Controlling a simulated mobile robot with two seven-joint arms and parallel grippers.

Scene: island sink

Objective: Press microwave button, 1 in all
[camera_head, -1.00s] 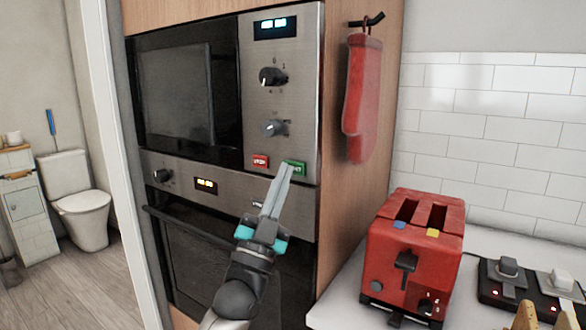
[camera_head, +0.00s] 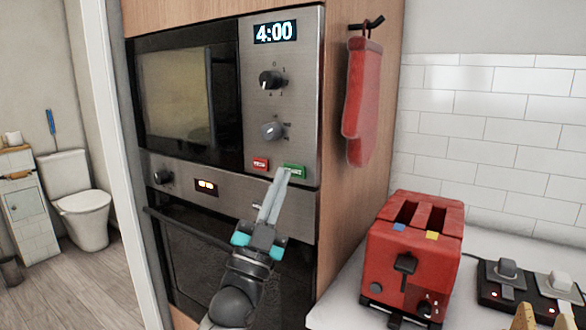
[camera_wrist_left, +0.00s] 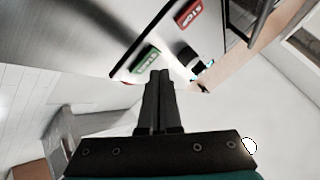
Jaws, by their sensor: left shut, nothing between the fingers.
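The microwave (camera_head: 250,95) is built into a tall wooden cabinet, and its display (camera_head: 275,31) reads 4:00. Its window looks lit with a yellowish glow. Low on its panel are a red stop button (camera_head: 260,164) and a green start button (camera_head: 294,171). My left gripper (camera_head: 284,172) is shut and empty, its tips just below and left of the green button. In the left wrist view the shut fingers (camera_wrist_left: 159,75) point toward the green button (camera_wrist_left: 146,60), and the red button (camera_wrist_left: 188,13) is further up. I cannot tell whether the tips touch the panel. My right gripper is not in view.
An oven (camera_head: 225,260) sits below the microwave. A red oven mitt (camera_head: 362,100) hangs on the cabinet side. A red toaster (camera_head: 412,255) and a black power strip (camera_head: 525,290) stand on the counter at the right. A toilet (camera_head: 80,200) is at far left.

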